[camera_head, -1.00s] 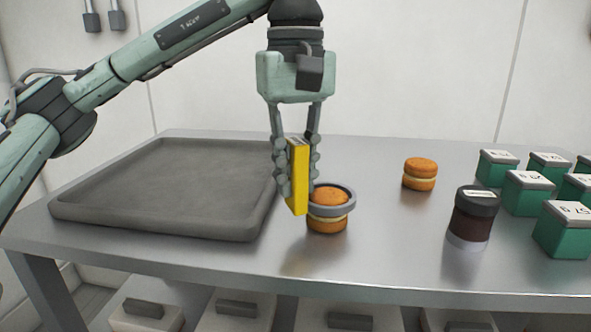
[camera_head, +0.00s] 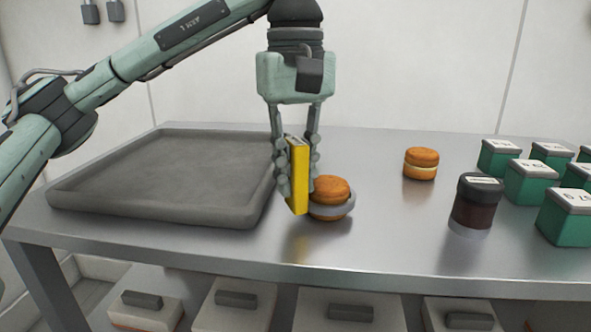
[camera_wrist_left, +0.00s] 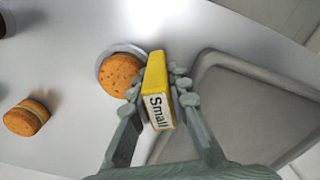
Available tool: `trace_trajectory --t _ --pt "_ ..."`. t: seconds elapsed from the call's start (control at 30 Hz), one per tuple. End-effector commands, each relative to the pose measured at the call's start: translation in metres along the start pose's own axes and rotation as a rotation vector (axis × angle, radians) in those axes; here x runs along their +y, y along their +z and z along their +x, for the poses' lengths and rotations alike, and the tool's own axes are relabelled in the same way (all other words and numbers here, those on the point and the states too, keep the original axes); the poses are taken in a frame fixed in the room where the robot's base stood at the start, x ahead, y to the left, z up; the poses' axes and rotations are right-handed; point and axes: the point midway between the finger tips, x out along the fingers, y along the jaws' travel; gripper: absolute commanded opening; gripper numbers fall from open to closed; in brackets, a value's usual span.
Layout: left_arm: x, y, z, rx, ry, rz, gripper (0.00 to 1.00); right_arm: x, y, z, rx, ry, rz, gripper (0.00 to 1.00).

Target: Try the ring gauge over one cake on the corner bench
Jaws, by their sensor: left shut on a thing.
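My left gripper (camera_head: 297,186) is shut on the yellow handle (camera_head: 298,178) of the ring gauge, and in the left wrist view the handle (camera_wrist_left: 157,92) reads "Small". The grey ring (camera_head: 340,209) sits around an orange filled cake (camera_head: 331,190), at about its middle, with the top of the cake standing above it. The cake is on the metal bench and looks slightly tilted. In the left wrist view the cake (camera_wrist_left: 120,75) shows inside the ring (camera_wrist_left: 128,48). A second orange cake (camera_head: 421,163) stands free to the right. My right gripper is not in view.
An empty grey tray (camera_head: 95,203) lies left of the gauge on the bench (camera_head: 390,250). A dark-lidded jar (camera_head: 476,205) and several green boxes (camera_head: 564,222) stand at the right. The bench between cake and jar is clear.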

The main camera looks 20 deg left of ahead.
Motion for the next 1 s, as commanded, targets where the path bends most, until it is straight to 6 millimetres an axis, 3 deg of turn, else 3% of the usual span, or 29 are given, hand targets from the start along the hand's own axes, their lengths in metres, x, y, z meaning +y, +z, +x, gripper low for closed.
trace_trajectory --t 0.9,0.93,1.0 --pt "0.0001 0.0002 0.0037 -0.001 -0.001 0.000 0.00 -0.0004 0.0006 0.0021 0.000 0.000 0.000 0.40" --pt "0.0001 0.0002 0.0037 -0.001 -0.001 0.001 0.20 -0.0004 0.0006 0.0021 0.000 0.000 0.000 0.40" --pt "0.0001 0.0002 0.0037 -0.001 -0.001 0.001 0.29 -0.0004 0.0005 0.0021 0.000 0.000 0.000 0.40"
